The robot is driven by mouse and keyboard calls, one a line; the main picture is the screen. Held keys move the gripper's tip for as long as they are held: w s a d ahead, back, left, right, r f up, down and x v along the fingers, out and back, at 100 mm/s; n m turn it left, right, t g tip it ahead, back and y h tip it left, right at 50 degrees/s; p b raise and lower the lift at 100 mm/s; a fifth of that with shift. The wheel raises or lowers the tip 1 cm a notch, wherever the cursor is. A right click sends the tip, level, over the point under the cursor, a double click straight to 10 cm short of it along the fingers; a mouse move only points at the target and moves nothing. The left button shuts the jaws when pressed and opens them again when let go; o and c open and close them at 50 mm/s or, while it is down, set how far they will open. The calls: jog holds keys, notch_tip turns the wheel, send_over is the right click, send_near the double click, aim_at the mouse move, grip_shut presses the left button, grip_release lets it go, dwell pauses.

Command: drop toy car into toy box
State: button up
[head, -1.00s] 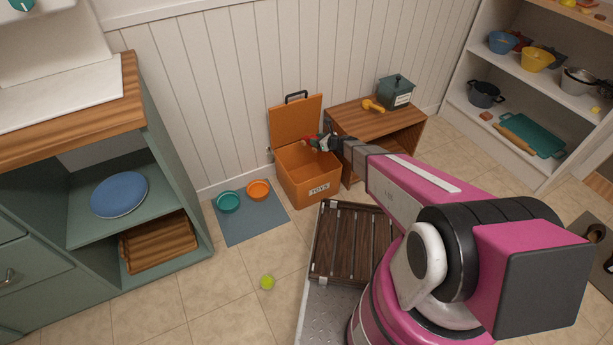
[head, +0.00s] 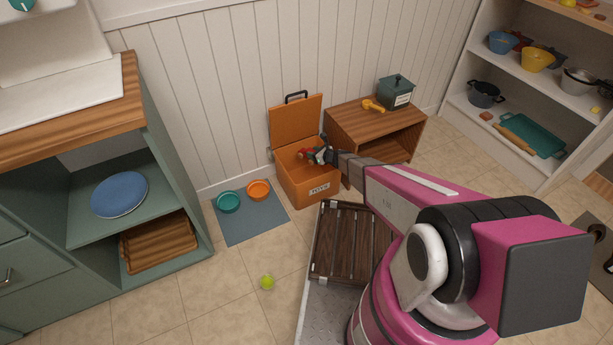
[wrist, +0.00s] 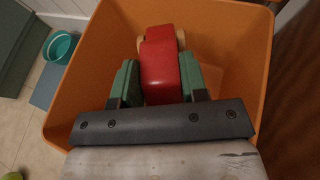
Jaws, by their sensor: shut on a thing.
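The toy box (head: 309,187) is an orange box labelled TOYS, standing on the floor against the wall with its lid (head: 297,120) raised. My gripper (head: 312,155) is over the box opening, with its fingertips at about rim level or slightly inside. In the wrist view my gripper (wrist: 155,85) has its two green fingers shut on the sides of the red toy car (wrist: 160,62), which has light wooden wheels. The orange walls of the box (wrist: 98,62) surround the car in that view. The car (head: 303,153) shows only as a small red patch in the head view.
A wooden side table (head: 375,122) with a dark green canister (head: 396,92) and a yellow toy (head: 372,105) stands right of the box. A blue mat (head: 250,226) with teal and orange bowls lies left of it. A yellow-green ball (head: 267,282) lies on open floor.

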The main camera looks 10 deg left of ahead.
jog(key=o, duration=1)
jog(key=shift+o, duration=0.2)
jog(key=v, duration=1)
jog(key=shift+s+d, duration=0.2)
jog(key=shift+d, duration=0.15)
jog(key=shift+r, duration=0.1)
